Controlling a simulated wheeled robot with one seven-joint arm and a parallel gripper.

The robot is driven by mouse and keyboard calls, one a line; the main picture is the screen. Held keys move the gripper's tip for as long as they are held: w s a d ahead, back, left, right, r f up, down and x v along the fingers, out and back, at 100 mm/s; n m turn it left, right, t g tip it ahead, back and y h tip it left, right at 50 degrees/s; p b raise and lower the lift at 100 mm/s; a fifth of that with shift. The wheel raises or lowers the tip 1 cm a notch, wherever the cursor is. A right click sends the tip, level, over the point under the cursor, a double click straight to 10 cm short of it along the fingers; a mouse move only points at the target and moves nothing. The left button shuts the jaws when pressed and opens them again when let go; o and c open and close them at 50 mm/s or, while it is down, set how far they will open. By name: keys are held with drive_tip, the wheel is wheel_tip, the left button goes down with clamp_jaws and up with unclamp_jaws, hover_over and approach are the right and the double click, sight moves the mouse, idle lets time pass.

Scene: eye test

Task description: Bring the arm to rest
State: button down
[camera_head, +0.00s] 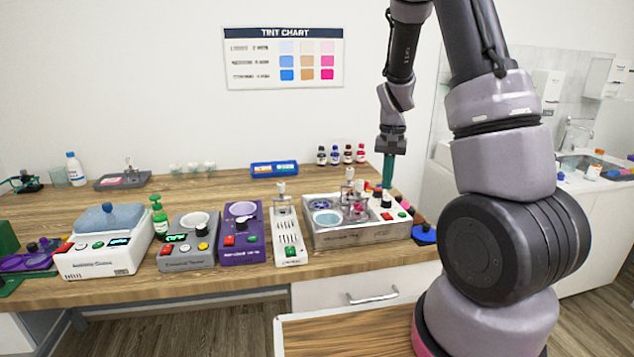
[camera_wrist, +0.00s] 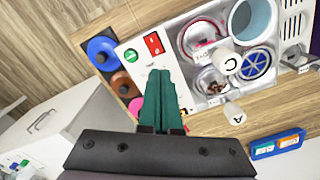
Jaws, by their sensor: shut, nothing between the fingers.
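My gripper (camera_head: 388,175) hangs at the end of my bent arm, pointing down, at the right part of the wooden bench (camera_head: 345,182). Its teal fingers are together and empty. The wrist view shows the shut fingers (camera_wrist: 160,80) over or beside the white control panel (camera_wrist: 140,55) of a grey tray unit, with a red and a green button. I cannot tell the exact height of the fingertips above the bench or the unit.
The tray unit (camera_head: 365,235) holds dishes and knobbed parts. More devices, such as the blue-lidded bath (camera_head: 105,235) and purple unit (camera_head: 240,250), line the front edge. A blue rack (camera_head: 274,169) and several small bottles (camera_head: 347,154) stand behind.

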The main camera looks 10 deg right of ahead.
drive_tip(key=s+a+r+t+y, duration=0.15)
drive_tip(key=s+r, duration=0.25)
drive_tip(key=r, duration=0.5)
drive_tip(key=s+a+r+t, duration=0.2)
drive_tip(key=s+a+r, duration=0.15)
drive_tip(key=r, duration=0.45)
drive_tip(key=s+a+r+t, duration=0.1)
drive_tip(key=s+r+t, duration=0.1)
drive_tip(key=s+r, duration=0.2)
drive_tip(key=s+a+r+n+t, duration=0.1)
drive_tip(key=s+r, duration=0.4)
drive_tip(key=s, duration=0.5)
drive_tip(key=shift+a+r+t, duration=0.25)
drive_tip(key=shift+a+t, duration=0.1)
drive_tip(key=shift+a, duration=0.35)
drive_tip(key=shift+y, duration=0.25)
